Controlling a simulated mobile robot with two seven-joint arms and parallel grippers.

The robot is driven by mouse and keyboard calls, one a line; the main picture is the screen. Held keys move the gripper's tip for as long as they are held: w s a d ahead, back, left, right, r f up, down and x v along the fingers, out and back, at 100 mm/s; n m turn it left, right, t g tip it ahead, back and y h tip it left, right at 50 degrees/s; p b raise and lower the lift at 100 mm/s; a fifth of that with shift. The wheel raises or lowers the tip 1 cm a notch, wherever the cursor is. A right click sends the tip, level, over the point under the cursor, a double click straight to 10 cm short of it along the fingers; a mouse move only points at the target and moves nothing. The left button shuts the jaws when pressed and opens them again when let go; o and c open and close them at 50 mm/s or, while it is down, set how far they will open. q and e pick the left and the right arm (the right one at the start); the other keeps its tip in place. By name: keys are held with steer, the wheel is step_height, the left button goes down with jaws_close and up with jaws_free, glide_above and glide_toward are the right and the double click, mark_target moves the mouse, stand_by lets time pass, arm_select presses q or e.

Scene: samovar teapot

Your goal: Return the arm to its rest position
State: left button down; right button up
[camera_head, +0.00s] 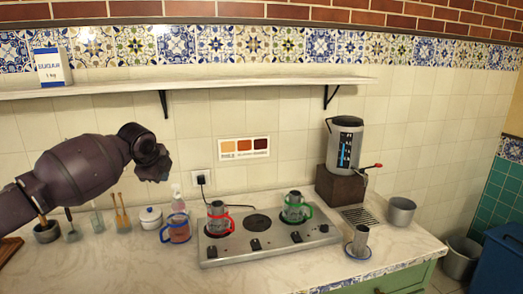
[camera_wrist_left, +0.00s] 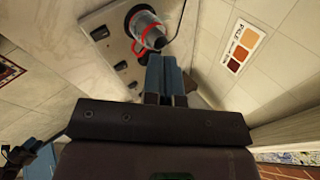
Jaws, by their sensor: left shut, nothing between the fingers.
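My left arm comes in from the left in the head view. My left gripper (camera_head: 158,170) is raised in the air over the back left of the counter, below the shelf. In the left wrist view the two blue fingers (camera_wrist_left: 166,72) are together, with nothing between them. The glass pot with the red band and handle (camera_wrist_left: 147,30) shows beyond the fingertips. In the head view that red-handled pot (camera_head: 217,222) stands on the left of the stove, apart from the gripper.
The stove (camera_head: 262,245) also bears a green-handled pot (camera_head: 295,208). A blue-handled glass mug (camera_head: 177,232) and a white sugar bowl (camera_head: 150,218) stand left of it. The samovar (camera_head: 344,145) is at the right. The shelf (camera_head: 200,83) runs above the gripper.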

arm_select(q)
steer(key=s+d+f+n+t+h, duration=0.7)
steer(key=s+d+f, duration=0.25)
steer(key=d, duration=0.35)
steer(key=s+a+f+n+y, duration=0.2)
steer(key=s+a+f+n, duration=0.1)
steer(key=s+f, duration=0.6)
steer(key=s+a+f+n+g+y, duration=0.1)
steer(key=s+a+f+n+y, duration=0.2)
steer(key=s+f, duration=0.5)
steer(key=s+a+f+n+g+y, duration=0.1)
steer(key=s+a+f+n, duration=0.4)
steer(key=s, duration=1.3)
step_height(320, 180, down, 5)
steer(key=shift+s+a+r+y, duration=0.2)
steer(key=shift+a+y, duration=0.35)
steer(key=shift+y, duration=0.25)
arm_select(e)
steer(key=shift+s+d+f, duration=0.2)
steer(key=shift+s+f, duration=0.7)
steer(key=shift+f, duration=0.15)
arm_select(q)
steer(key=shift+w, duration=0.1)
arm_select(e)
steer(key=shift+w+r, duration=0.1)
steer(key=shift+w, duration=0.15)
steer(key=shift+s+f+g, duration=0.3)
steer(key=shift+s, duration=0.15)
